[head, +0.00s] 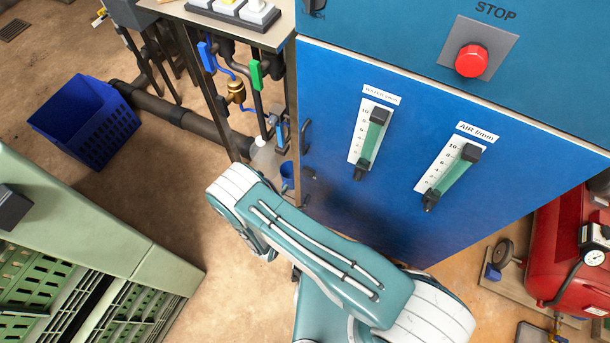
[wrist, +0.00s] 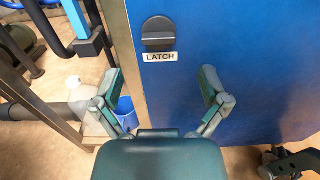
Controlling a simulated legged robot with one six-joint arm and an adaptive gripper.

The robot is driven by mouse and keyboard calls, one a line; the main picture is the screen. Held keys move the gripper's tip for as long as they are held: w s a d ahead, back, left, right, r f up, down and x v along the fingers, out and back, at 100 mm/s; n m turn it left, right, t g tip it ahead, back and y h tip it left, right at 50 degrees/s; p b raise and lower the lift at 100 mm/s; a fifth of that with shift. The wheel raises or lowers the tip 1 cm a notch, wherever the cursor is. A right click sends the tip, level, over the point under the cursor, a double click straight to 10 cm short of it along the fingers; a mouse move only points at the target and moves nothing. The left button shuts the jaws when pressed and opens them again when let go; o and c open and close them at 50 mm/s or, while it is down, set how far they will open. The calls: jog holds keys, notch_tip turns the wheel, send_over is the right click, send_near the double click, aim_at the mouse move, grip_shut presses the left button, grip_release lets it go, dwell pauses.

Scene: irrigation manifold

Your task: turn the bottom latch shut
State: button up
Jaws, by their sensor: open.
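The latch (wrist: 158,34) is a dark round knob with a ridge across it that looks roughly level. It sits on the blue cabinet door above a white LATCH label (wrist: 160,57) in the wrist view. My gripper (wrist: 161,85) is open and empty, its two fingers spread below the latch, one to each side. The fingers look apart from the knob. In the head view my gripper is hidden behind my arm. Dark fittings (head: 306,136) show on the cabinet's left edge there; I cannot tell which is this latch.
The blue cabinet (head: 335,205) carries two gauges (head: 370,138) and a red stop button (head: 471,61). A pipe frame with valves (head: 256,76) stands close to its left. A blue crate (head: 85,120) lies farther left, a green rack (head: 75,225) at lower left, a red compressor (head: 570,245) at right.

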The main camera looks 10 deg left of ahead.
aim_at(306, 175)
jog(key=x, duration=0.6)
jog(key=shift+w, duration=0.15)
jog(key=c, duration=1.2)
